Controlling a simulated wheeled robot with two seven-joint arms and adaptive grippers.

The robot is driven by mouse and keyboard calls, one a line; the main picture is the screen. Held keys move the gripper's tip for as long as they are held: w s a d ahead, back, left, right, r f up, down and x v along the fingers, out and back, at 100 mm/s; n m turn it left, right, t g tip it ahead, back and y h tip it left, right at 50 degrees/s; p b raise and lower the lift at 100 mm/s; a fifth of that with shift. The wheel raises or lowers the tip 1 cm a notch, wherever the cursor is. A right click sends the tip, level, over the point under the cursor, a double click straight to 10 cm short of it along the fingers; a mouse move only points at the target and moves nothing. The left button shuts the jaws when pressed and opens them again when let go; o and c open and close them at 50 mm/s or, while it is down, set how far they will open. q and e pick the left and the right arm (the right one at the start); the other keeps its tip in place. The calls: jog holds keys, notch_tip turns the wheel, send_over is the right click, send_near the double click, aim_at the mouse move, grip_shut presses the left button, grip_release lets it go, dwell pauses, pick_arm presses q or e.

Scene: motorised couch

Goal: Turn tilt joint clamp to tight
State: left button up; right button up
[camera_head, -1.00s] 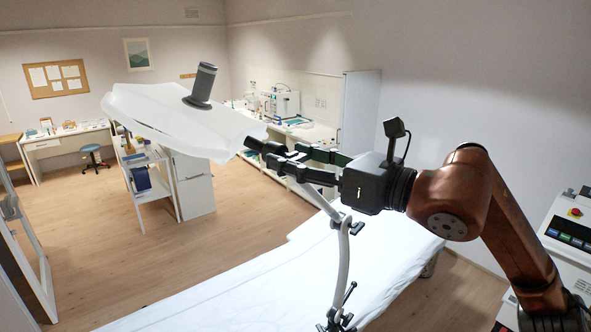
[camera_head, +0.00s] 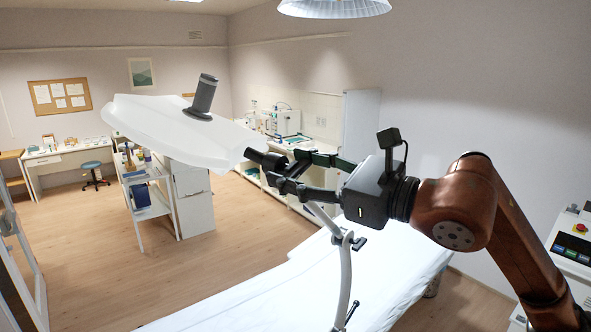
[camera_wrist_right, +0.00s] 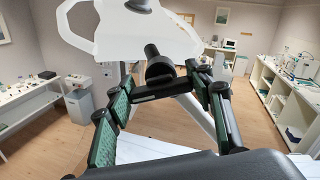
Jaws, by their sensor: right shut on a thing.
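The lamp's white head (camera_head: 175,130), with a grey handle (camera_head: 203,97) on top, hangs over the room at the left of the head view. A black tilt joint (camera_head: 266,159) joins it to the pale jointed lamp arm (camera_head: 345,270). My right gripper (camera_head: 287,172) is at this joint, its fingers pointing left. In the right wrist view, the fingers (camera_wrist_right: 163,88) are shut on a dark bar-like clamp (camera_wrist_right: 165,90) just below the joint's black cylinder (camera_wrist_right: 158,68). The exact finger contact is partly hidden. My left gripper is not in view.
A couch with a white cover (camera_head: 285,290) lies below the lamp arm. A white trolley (camera_head: 148,195) stands at the left. A control unit (camera_head: 572,245) is at the right edge. A ceiling lamp (camera_head: 335,8) shows at the top. Open floor lies left of the couch.

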jog(key=o, duration=1.2)
jog(key=shift+d, duration=0.1)
jog(key=v, duration=1.2)
jog(key=shift+s, duration=0.1)
